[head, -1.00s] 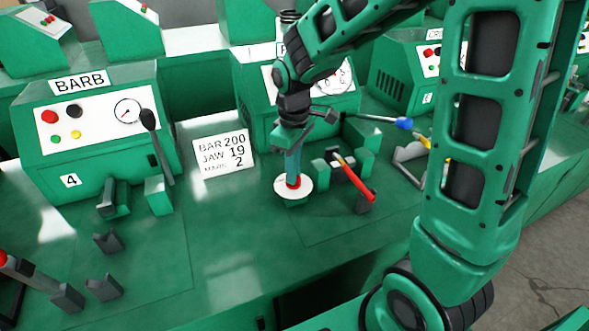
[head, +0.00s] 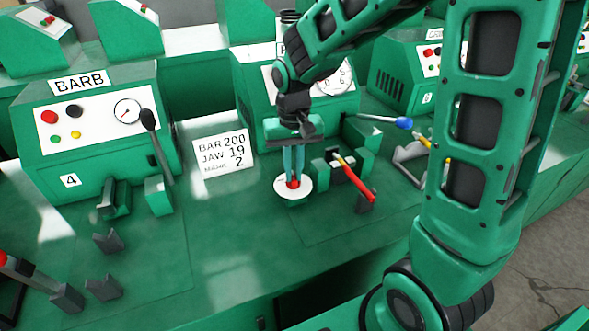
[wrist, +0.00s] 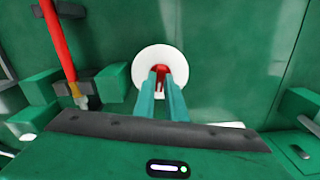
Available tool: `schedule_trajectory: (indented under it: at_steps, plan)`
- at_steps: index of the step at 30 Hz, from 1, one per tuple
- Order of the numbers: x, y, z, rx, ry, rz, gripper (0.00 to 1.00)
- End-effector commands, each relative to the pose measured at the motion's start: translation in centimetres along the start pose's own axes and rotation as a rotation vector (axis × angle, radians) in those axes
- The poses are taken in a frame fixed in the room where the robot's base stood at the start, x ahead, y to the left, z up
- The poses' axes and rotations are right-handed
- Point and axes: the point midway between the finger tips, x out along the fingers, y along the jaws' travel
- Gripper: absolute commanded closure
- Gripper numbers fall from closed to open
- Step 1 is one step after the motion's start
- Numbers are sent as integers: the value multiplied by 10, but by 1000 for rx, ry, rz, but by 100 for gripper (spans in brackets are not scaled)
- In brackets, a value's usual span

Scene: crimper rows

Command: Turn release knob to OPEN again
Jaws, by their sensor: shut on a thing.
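The release knob (head: 293,183) is red and sits in the middle of a round white plate (head: 305,190) on the green bench. In the wrist view the red knob (wrist: 160,70) shows between the tips of my fingers, with the white dial plate (wrist: 146,66) around it. My gripper (head: 292,178) points straight down and is shut on the knob; its teal fingers (wrist: 161,80) hide part of it. I cannot read any OPEN marking.
A red-handled tool (head: 358,181) lies by green jaw blocks (head: 320,170) just right of the knob. A white card (head: 223,157) reads BAR 200, JAW 19, MARK 2. The BARB machine (head: 90,125) stands at left. A blue-tipped lever (head: 385,119) extends behind.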

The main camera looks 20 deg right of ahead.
Motion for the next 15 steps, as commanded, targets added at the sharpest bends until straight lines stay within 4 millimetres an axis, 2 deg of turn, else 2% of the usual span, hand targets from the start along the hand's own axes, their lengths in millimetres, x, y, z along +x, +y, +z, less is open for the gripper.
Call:
schedule_trajectory:
  at_steps: [1,15]
  plan:
    - [-2,0,-5,49,13,-3,100]
    - [-2,-1,-5,434,12,-6,100]
